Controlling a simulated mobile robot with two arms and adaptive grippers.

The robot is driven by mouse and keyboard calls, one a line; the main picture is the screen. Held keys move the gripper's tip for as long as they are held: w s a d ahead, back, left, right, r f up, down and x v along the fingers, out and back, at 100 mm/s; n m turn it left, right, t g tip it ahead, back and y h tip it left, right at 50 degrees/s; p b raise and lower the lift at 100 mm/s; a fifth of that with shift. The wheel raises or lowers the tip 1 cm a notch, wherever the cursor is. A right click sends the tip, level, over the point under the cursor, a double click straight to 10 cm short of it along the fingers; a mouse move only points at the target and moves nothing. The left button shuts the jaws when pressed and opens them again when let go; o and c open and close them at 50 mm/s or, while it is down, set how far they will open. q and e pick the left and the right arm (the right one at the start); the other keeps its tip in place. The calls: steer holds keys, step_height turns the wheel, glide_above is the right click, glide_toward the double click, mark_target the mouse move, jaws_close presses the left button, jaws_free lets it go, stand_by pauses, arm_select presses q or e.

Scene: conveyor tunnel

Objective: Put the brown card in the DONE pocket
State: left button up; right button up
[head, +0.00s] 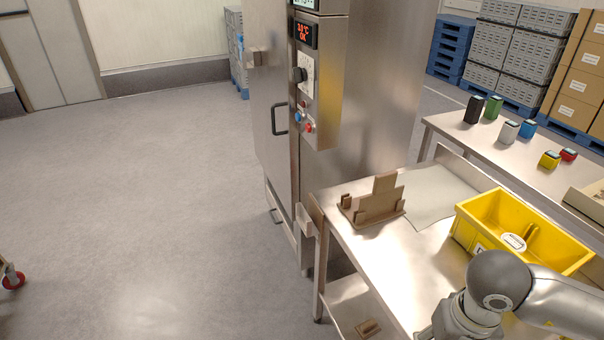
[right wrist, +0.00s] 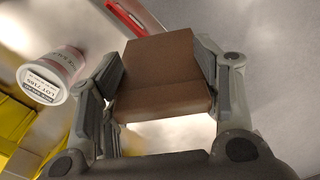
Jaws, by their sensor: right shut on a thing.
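My right gripper (right wrist: 162,68) is shut on a brown, flat-faced piece, the brown card (right wrist: 158,80), held between its two fingers in the right wrist view. A crease or edge crosses the card's lower part. In the head view my right arm comes in at the lower right; its gripper and the card are out of frame. A tan holder (head: 372,212) with a tall upright back piece stands on the steel table's far left corner. No DONE lettering is readable, so I cannot tell which pocket is which. My left gripper is not in view.
A yellow bin (head: 477,236) stands right of the holder. A white labelled container (right wrist: 62,66) shows beside yellow in the wrist view. A steel cabinet (head: 375,90) rises behind the table (head: 390,265). Several small coloured boxes stand on another table (head: 468,138).

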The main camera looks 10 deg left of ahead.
steer(key=f, duration=0.3)
steer(key=shift+s+d+f, duration=0.2)
steer(key=shift+s+f, duration=0.1)
steer(key=shift+s, duration=0.05)
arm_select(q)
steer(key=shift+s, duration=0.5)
arm_select(e)
step_height(320, 180, down, 7)
steer(key=s, duration=0.2)
steer(key=shift+a, duration=0.4)
